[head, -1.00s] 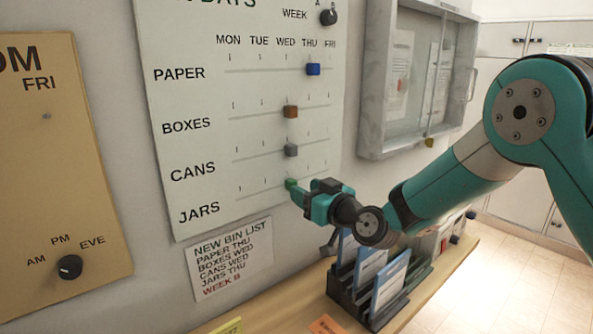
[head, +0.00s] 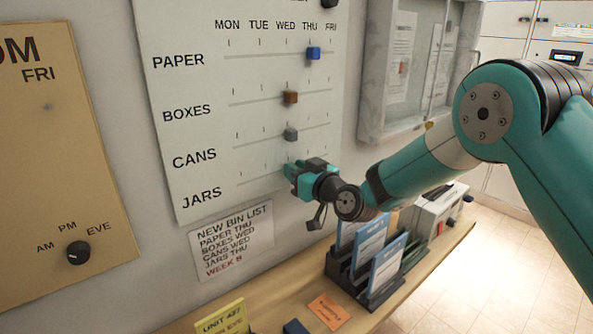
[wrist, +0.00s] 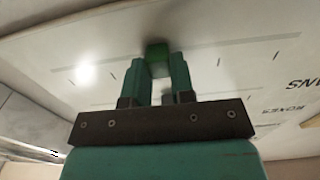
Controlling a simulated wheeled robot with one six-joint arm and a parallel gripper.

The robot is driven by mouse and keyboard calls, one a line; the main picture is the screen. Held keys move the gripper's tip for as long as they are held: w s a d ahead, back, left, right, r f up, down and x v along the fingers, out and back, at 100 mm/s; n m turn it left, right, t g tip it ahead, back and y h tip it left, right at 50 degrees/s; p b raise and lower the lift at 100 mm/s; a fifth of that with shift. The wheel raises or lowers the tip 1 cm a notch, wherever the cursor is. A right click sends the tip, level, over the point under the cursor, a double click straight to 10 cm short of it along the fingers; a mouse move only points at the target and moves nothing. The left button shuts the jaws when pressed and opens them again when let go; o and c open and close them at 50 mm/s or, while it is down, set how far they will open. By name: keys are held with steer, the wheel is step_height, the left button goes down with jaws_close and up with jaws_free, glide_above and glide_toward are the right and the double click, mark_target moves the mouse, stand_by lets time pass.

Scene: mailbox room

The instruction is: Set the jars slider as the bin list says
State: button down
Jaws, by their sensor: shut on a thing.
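The jars slider is a small green block (wrist: 157,55) on the lowest track of the pale board (head: 205,120). My gripper (wrist: 158,68) is shut on it, one finger on each side, in the wrist view. In the head view my gripper (head: 291,172) covers the block, near the WED column, so its exact mark is hard to tell. The bin list (head: 232,240) below the board reads paper THU, boxes WED, cans WED, jars THU, week B.
Above are the blue paper slider (head: 313,53) at THU, the brown boxes slider (head: 290,97) and the grey cans slider (head: 290,134), both near WED. A black file rack (head: 375,285) stands on the wooden ledge (head: 290,300) below my arm.

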steer(key=w+d+b, duration=0.2)
steer(key=b, duration=0.1)
steer(key=shift+w+d+r, duration=0.1)
steer(key=shift+d, duration=0.05)
steer(key=c, duration=1)
jaws_free()
steer(key=shift+o, duration=0.2)
